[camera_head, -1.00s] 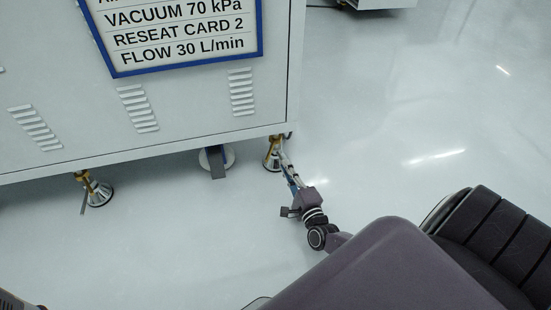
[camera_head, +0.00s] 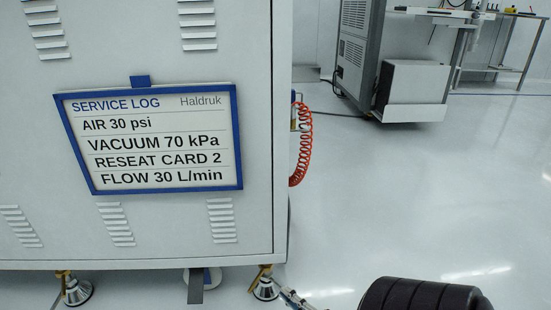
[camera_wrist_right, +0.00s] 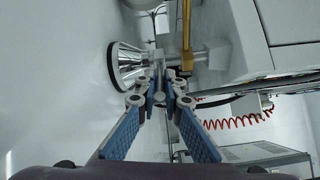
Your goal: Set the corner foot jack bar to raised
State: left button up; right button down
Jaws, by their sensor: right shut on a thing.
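The corner foot (camera_head: 265,290) stands under the cabinet's near right corner, with a brass-coloured piece (camera_head: 257,279) slanting down to the left beside it. In the right wrist view the round foot pad (camera_wrist_right: 126,66) and the brass-coloured piece (camera_wrist_right: 187,38) show just beyond my right gripper (camera_wrist_right: 161,84). Its blue-padded fingers come together at the tips, shut on the jack bar close to the foot's shaft. The fingertips hide most of the gripped part, so the bar's exact angle is unclear. In the head view my right gripper (camera_head: 283,293) is partly cut off at the bottom. My left gripper is out of view.
The cabinet (camera_head: 255,110) carries a framed service log sign (camera_head: 237,150). A red coiled hose (camera_head: 304,150) hangs on the right side. The floor to the right is open.

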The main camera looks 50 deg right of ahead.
jog(key=shift+s, duration=0.1)
dwell(0.4)
jog(key=c, duration=2)
grip_release()
jog(key=shift+c, duration=0.2)
jog(key=shift+s, duration=0.1)
jog(key=s, duration=0.4)
jog(key=s+a, duration=0.1)
jog(key=s, duration=0.6)
jog(key=shift+s+a, duration=0.35)
jog(key=shift+a, duration=0.05)
